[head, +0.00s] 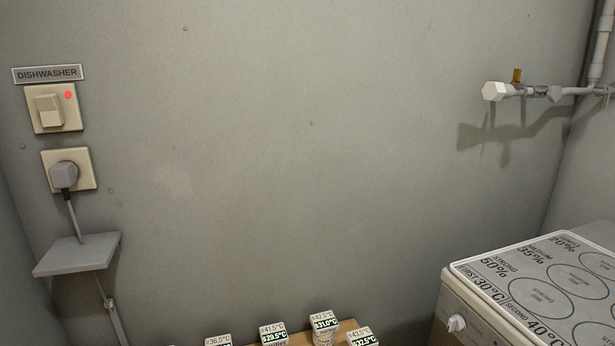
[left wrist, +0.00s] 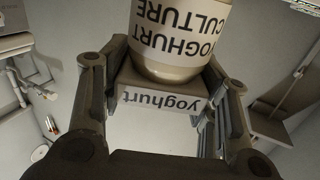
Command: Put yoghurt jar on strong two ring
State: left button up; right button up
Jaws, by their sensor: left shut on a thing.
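The yoghurt jar (left wrist: 178,40) is cream with black lettering "YOGHURT CULTURE", upside down in the left wrist view. A grey block labelled "yoghurt" (left wrist: 163,103) adjoins it. My left gripper (left wrist: 163,85) is shut on the jar, with a dark finger on each side; the exact contact is hard to see. In the head view the strong two ring (head: 597,334) seems to be the one cut by the lower right corner of the white ring-marked top; its label is not readable. Neither gripper shows in the head view.
The white ring-marked top (head: 462,268) sits on a cabinet with a knob (head: 456,323). Several small blocks with temperature displays (head: 325,322) stand on a wooden surface (head: 346,325) at the bottom. A grey shelf (head: 77,257) and a pipe with a valve (head: 530,92) project from the walls.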

pick_arm(q)
jog(key=w+a+r+y, duration=0.1)
jog(key=w+a+r, duration=0.1)
jog(key=w+a, duration=0.35)
jog(key=w+a+r, duration=0.1)
jog(key=w+a, duration=0.1)
jog(key=a, duration=0.6)
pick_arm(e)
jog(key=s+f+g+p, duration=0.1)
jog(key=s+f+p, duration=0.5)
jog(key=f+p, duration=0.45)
pick_arm(q)
jog(key=s+r+p, duration=0.4)
jog(key=r, duration=0.4)
jog(key=s+r+p, duration=0.4)
jog(key=r+p, duration=0.1)
jog(key=r, duration=0.3)
jog(key=shift+d+r+n, duration=0.25)
jog(key=shift+d+n, duration=0.05)
jog(key=shift+n, duration=0.1)
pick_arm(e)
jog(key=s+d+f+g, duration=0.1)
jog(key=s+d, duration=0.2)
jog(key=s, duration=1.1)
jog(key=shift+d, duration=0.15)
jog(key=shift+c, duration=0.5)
pick_arm(q)
jog(key=shift+f, duration=0.1)
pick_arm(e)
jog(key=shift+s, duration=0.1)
